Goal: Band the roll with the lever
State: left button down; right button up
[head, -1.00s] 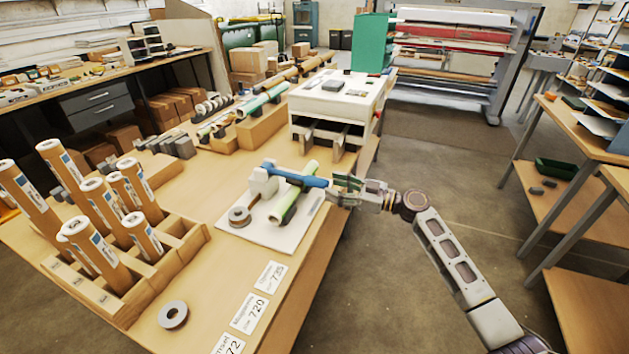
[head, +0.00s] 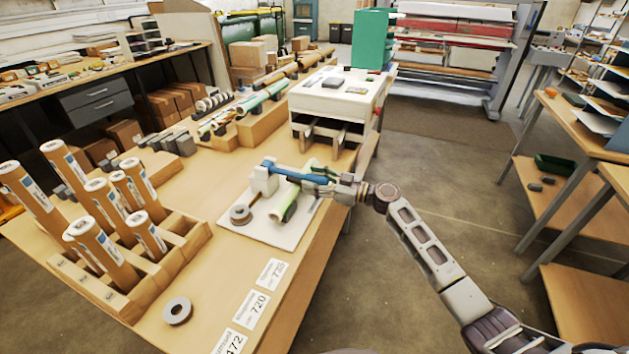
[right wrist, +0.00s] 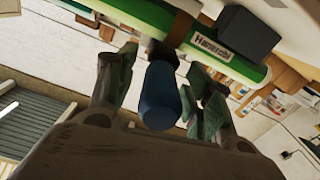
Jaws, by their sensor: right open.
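The blue lever (head: 298,175) sticks out to the right from a white post (head: 264,180) on a white board (head: 256,232). The pale green roll (head: 285,200) lies on the board under the lever, on a dark support. My right gripper (head: 322,179) is at the lever's free end. In the right wrist view my right gripper (right wrist: 162,88) is open, and the blue lever's end (right wrist: 160,97) sits between its fingers with space on both sides. The green roll (right wrist: 185,32) crosses behind it, with a label and a dark block. My left gripper is out of view.
A grey tape ring (head: 241,214) lies on the board, and another ring (head: 177,311) lies on the bench near the labels. A wooden rack (head: 190,240) holds several brown tubes at the left. A white machine (head: 335,100) stands behind. Open floor is at the right.

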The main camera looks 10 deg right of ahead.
jog(key=shift+c, duration=0.3)
grip_shut()
